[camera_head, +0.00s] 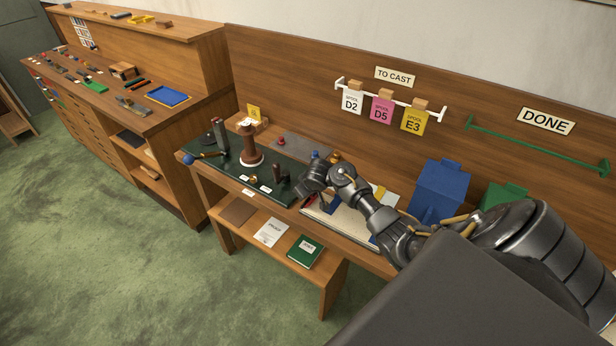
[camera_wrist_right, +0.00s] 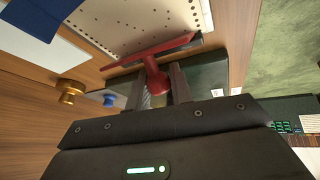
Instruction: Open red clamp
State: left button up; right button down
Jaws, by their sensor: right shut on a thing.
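The red clamp (camera_wrist_right: 148,56) shows in the right wrist view as a long red bar with a short stem and round knob. It lies at the edge of a cream perforated board (camera_wrist_right: 125,22). My right gripper (camera_wrist_right: 158,92) has its two fingers on either side of the red knob and is shut on it. In the head view my right gripper (camera_head: 309,190) is low over the bench, with a bit of the red clamp (camera_head: 309,201) showing beside it; the rest is hidden. My left gripper is in neither view.
The dark green mat (camera_head: 215,168) holds a brown spool stand (camera_head: 250,147) and several small tools left of my gripper. A brass knob (camera_wrist_right: 70,91) and blue knob (camera_wrist_right: 110,100) are near the fingers. A blue box (camera_head: 438,188) stands behind my forearm.

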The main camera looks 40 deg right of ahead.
aim_at(310, 203)
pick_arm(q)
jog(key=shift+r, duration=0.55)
pick_arm(e)
jog(key=shift+w+g, duration=0.15)
jog(key=shift+g, duration=0.35)
jog(key=c, duration=1.3)
grip_release()
jog(key=shift+f, duration=0.1)
jog(key=shift+o, duration=0.2)
pick_arm(q)
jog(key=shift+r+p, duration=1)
jog(key=shift+p, duration=0.2)
pick_arm(e)
jog(key=v, duration=1)
jog(key=shift+r, duration=0.35)
jog(key=shift+a, duration=0.1)
